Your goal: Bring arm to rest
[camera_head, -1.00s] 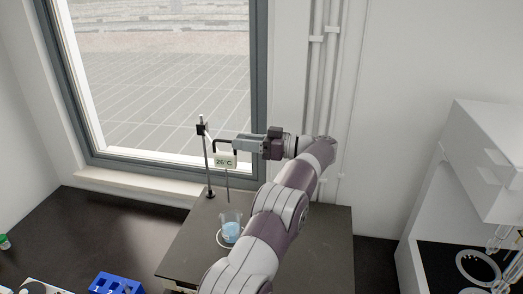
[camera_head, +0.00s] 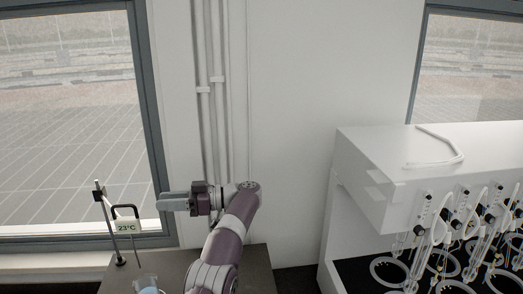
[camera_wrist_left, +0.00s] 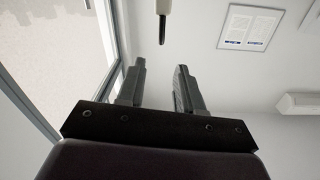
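My left arm (camera_head: 224,243) rises from the bottom of the head view and bends left at the top. My left gripper (camera_head: 164,201) points left above the dark bench. In the left wrist view its two fingers (camera_wrist_left: 159,68) stand apart with nothing between them. A gap shows between handle and fingertips. My right gripper is out of view.
A white distiller cabinet (camera_head: 375,180) with several glass units (camera_head: 470,215) stands at the right. White wall pipes (camera_head: 215,110) run behind the arm, and a window (camera_head: 70,120) is at the left. In the wrist view, a pale dark-tipped rod (camera_wrist_left: 163,20) hangs at the top.

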